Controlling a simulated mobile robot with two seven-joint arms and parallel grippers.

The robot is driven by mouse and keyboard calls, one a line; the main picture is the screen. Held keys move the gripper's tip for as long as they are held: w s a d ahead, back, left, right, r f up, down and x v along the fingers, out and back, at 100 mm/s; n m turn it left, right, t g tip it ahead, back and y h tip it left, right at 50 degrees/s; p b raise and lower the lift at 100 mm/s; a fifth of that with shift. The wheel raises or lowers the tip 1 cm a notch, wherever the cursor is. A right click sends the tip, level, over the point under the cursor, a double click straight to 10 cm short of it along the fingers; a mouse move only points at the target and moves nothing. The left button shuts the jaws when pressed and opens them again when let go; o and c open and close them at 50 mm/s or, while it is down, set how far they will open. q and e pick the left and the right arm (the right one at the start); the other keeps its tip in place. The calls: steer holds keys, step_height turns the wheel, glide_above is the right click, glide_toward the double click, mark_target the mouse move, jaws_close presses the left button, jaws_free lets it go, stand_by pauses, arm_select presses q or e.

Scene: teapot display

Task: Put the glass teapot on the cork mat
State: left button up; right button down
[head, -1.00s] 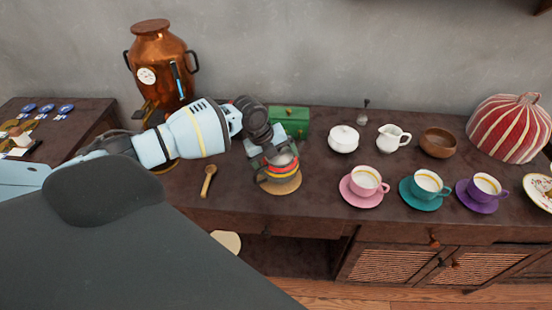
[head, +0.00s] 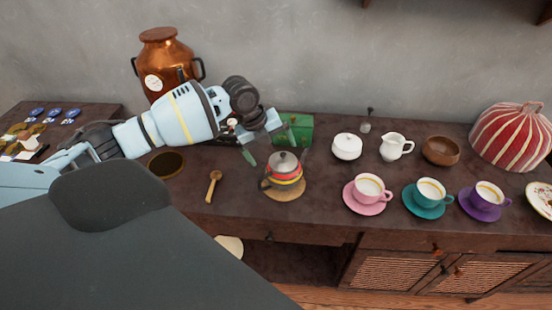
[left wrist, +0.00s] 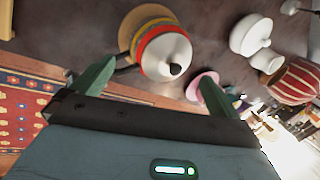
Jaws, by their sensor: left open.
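The glass teapot (head: 284,168), with a grey lid and red and yellow bands, stands upright on the round cork mat (head: 285,194). In the left wrist view the teapot (left wrist: 165,50) shows from above, with the tan mat (left wrist: 136,20) partly showing under it. My left gripper (head: 270,142) is open and empty, just behind and above the teapot, apart from it. In the left wrist view its two fingers (left wrist: 155,88) are spread wide with nothing between them. My right gripper is not in view.
A green box (head: 297,128) stands behind the teapot. A wooden spoon (head: 213,187) and a dark round mat (head: 166,165) lie to the left, near a copper urn (head: 166,65). A white sugar bowl (head: 346,147) and a pink cup (head: 369,188) stand to the right.

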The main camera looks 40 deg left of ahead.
arm_select(q)
steer(key=shift+v, duration=1.85)
